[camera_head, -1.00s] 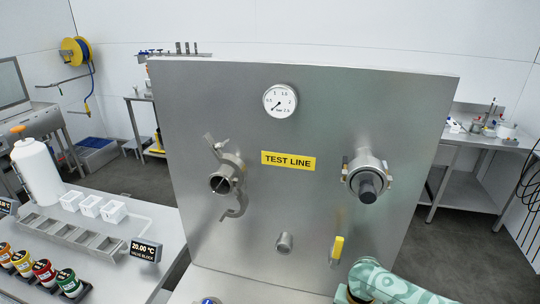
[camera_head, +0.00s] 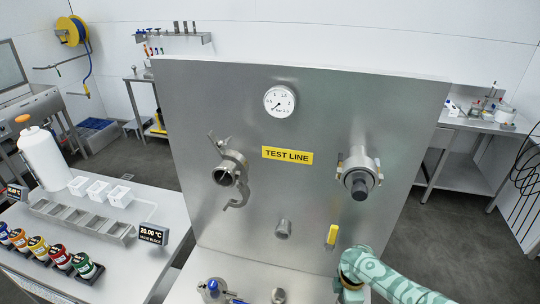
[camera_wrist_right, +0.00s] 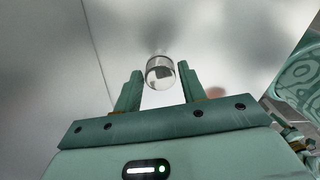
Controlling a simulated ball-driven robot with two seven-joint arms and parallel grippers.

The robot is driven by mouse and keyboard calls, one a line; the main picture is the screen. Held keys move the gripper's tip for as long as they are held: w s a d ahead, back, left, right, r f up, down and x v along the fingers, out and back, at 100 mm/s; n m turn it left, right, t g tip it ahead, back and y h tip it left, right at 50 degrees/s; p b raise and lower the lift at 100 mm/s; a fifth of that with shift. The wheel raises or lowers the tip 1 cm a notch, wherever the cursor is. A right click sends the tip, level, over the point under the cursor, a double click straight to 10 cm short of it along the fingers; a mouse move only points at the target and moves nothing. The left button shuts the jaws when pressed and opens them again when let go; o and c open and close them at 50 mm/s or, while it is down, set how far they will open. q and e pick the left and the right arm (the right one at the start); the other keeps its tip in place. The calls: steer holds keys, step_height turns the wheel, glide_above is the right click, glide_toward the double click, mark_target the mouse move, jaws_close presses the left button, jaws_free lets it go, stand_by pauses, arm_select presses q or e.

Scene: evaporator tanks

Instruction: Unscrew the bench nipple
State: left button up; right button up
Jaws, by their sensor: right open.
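A short metal nipple (camera_head: 279,296) stands up from the bench in front of the test panel, at the bottom edge of the head view. In the right wrist view, a shiny round metal piece (camera_wrist_right: 160,74), apparently this nipple, sits centred between the fingertips with gaps on both sides. My right gripper (camera_head: 348,292) is right of the nipple in the head view, partly cut off by the frame edge. Its two green fingers (camera_wrist_right: 160,88) are open and apart in the wrist view. My left gripper is in neither view.
The steel TEST LINE panel (camera_head: 230,110) rises behind, with another nipple (camera_head: 283,229), a yellow-handled valve (camera_head: 333,236) and two clamp ports. A blue-topped fitting (camera_head: 213,288) stands left of the bench nipple. A side table (camera_head: 110,250) with coloured jars is at left.

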steer(key=shift+s+r+m+p, duration=0.15)
steer(key=shift+m+p, duration=0.2)
steer(key=shift+m, duration=0.75)
steer(key=m+p, duration=0.1)
steer(key=m, duration=0.9)
steer(key=shift+p, duration=0.4)
steer(key=shift+m, duration=1.2)
jaws_close()
steer(key=n, duration=0.5)
steer(key=n, duration=0.3)
steer(key=shift+b, duration=0.3)
steer(key=shift+n, duration=1.2)
